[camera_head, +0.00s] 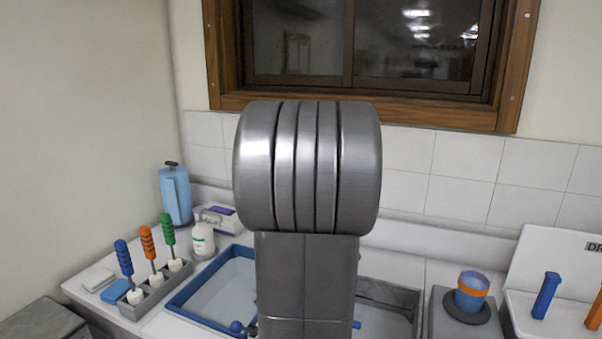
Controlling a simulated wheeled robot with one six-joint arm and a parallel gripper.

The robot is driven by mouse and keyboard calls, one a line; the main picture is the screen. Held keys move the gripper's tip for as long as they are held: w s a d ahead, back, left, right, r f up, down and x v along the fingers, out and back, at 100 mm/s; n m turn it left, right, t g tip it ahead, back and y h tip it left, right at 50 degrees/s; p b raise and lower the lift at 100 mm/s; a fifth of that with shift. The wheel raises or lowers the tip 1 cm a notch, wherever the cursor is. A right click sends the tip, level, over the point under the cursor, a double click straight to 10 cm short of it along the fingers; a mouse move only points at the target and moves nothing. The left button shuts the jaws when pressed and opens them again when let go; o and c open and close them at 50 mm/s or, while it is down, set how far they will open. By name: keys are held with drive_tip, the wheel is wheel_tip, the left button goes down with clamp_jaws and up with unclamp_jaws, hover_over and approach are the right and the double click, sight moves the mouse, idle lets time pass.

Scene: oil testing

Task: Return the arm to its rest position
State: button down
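My arm stands upright in the middle of the camera_head view. A thick grey joint (307,167) and the link below it (306,280) fill the centre of the picture. No gripper fingers show, so I cannot tell whether the gripper is open, shut or holding something. The arm hides the middle of the counter and part of the sink area behind it.
A blue-rimmed basin (190,291) is left of the arm. A rack (160,287) with blue, orange and green-handled tools stands farther left, near a white bottle (202,239) and blue canister (175,194). A blue-orange cup (471,290) and white drying board (560,262) are right.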

drive_tip(key=shift+w+d+g+p, duration=0.2)
drive_tip(key=shift+w+g+p, duration=0.1)
drive_tip(key=shift+w+p, duration=0.05)
drive_tip(key=shift+s+f, duration=0.1)
drive_tip(key=shift+s, duration=0.05)
idle(0.3)
